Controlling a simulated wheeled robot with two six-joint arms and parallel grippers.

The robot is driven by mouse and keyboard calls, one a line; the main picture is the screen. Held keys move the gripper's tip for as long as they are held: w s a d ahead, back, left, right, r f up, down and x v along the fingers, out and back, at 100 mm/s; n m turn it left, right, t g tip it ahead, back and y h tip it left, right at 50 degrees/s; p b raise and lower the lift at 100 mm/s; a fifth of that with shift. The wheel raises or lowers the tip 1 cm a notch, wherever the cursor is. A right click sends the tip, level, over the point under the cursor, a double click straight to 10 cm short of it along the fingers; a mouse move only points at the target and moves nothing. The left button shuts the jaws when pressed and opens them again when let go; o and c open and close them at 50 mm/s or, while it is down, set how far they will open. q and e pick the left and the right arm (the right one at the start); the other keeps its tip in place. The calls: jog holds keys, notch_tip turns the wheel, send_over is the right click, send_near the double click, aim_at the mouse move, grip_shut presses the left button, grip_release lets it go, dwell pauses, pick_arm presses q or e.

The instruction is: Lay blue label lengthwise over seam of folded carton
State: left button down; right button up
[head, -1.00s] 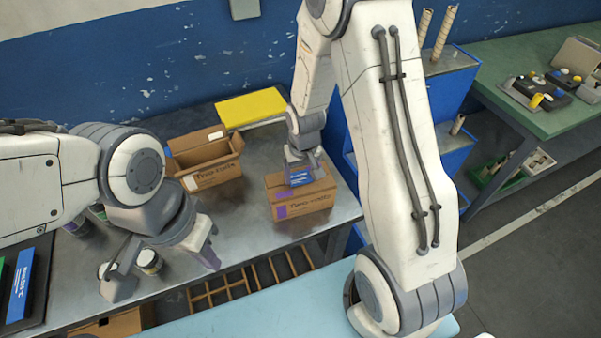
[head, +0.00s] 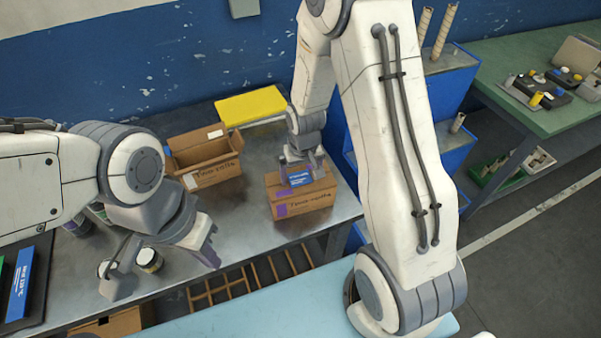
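The closed brown carton (head: 310,200) sits near the right end of the metal table. The blue label (head: 297,177) lies at the carton's top, partly hidden by my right gripper. My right gripper (head: 301,171) points down over the carton, with its fingers apart on either side of the label; whether they touch the carton is unclear. The seam is hidden. My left gripper (head: 203,250) hangs over the table's front edge, away from the carton; its finger opening is not clear.
An open brown carton (head: 213,178) stands left of the closed one, with a yellow panel (head: 250,106) behind. A small jar (head: 149,260) stands near my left gripper. A dark tray with a blue strip (head: 22,283) lies at far left. Bare table separates the cartons.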

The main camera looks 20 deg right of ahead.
jog(key=shift+r, duration=0.1)
notch_tip(320, 180, up, 10)
jog(key=s, duration=0.1)
jog(key=shift+s+b, duration=0.3)
jog(key=shift+b, duration=0.1)
jog(key=shift+r, duration=0.1)
